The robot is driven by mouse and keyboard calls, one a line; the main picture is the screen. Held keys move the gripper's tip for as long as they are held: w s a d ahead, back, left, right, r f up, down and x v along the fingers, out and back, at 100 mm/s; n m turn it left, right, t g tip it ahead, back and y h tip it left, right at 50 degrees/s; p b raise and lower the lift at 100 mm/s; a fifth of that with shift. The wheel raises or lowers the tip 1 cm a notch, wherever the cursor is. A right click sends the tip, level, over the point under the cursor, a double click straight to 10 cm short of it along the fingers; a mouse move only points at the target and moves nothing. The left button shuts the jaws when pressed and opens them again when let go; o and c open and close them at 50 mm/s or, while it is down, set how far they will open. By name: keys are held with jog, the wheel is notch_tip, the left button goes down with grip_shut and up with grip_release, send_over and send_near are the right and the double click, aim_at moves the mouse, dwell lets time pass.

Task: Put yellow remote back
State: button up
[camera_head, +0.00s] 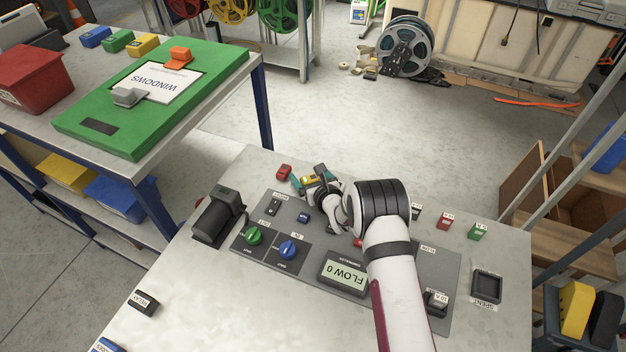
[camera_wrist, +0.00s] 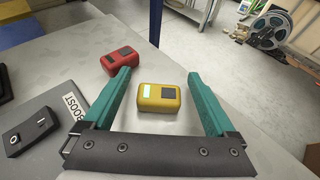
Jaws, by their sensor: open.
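The yellow remote (camera_wrist: 158,97) is a small rounded block with a light screen and a dark patch on top. It lies on the pale table top. In the head view only a small part of the yellow remote (camera_head: 307,180) shows, beside the fingers. My gripper (camera_wrist: 159,76) is open, with its teal fingers on either side of the remote. A gap shows between each finger and the remote, and nothing is held. In the head view my gripper (camera_head: 315,180) is at the far edge of the grey panel.
A red remote (camera_wrist: 120,61) lies close by the left finger; it also shows in the head view (camera_head: 283,172). A BOOST switch plate (camera_wrist: 32,127) is at the left. A black holder (camera_head: 218,216) stands left of the panel. The table's front left is mostly clear.

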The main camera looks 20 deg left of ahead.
jog(key=v, duration=1.1)
jog(key=shift+s+d+r, duration=0.2)
jog(key=shift+s+d, duration=0.05)
jog(key=shift+w+d+r, duration=0.1)
jog(key=shift+d, duration=0.05)
jog(key=w+d+r+m+h, duration=0.2)
jog(key=d+r+m+h, duration=0.25)
jog(key=d+m, duration=0.45)
jog(key=s+d+r+m+g+h, duration=0.2)
jog(key=s+d+r+m, duration=0.3)
jog(key=m, duration=0.4)
jog(key=s+d+r+m+g+h, duration=0.15)
jog(key=s+d+m, duration=0.25)
jog(key=d+m, duration=0.4)
jog(key=s+d+r+m+g, duration=0.1)
jog(key=s+r+m+g, duration=0.2)
jog(key=s+m, duration=0.9)
jog(key=s+d+r+m+g, duration=0.1)
jog(key=s+r+m+g, duration=0.2)
jog(key=s+m, duration=0.9)
jog(key=shift+s+r+m, duration=0.2)
jog(key=shift+s+m, duration=0.1)
jog(key=shift+s, duration=0.6)
